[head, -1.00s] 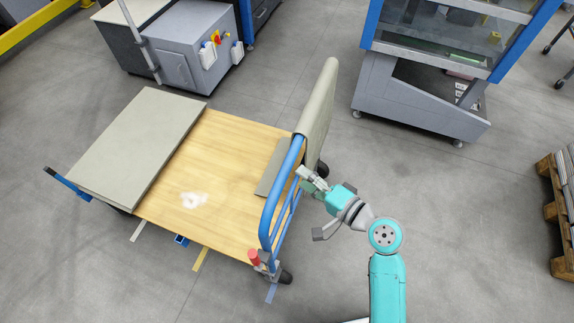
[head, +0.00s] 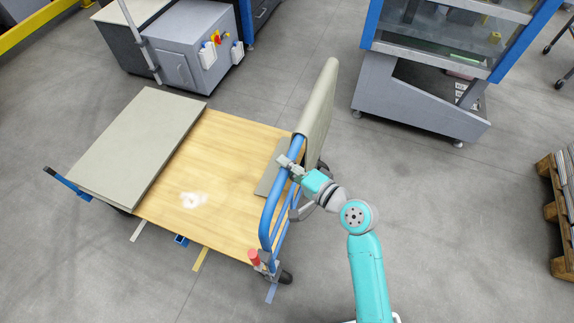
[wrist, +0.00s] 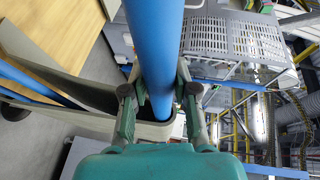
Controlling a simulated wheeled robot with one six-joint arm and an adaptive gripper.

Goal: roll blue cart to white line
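The blue cart is a flat platform cart with a wooden deck (head: 222,160) and a blue tubular push handle (head: 271,205) on its right side. My gripper (head: 289,163) is at the upper part of that handle. In the wrist view the blue bar (wrist: 157,40) runs between the two fingers (wrist: 160,92), which press close on both sides of it, so my gripper looks shut on the handle. No line that is clearly the white line shows; a short pale strip (head: 138,231) lies on the floor by the cart's front edge.
A grey-green board (head: 140,145) covers the deck's left part. Short yellow (head: 200,259) and blue (head: 271,293) floor strips lie by the cart. A grey cabinet (head: 185,50) and a machine (head: 425,95) stand behind. A pallet (head: 555,215) is at the right edge. Floor is open at the front.

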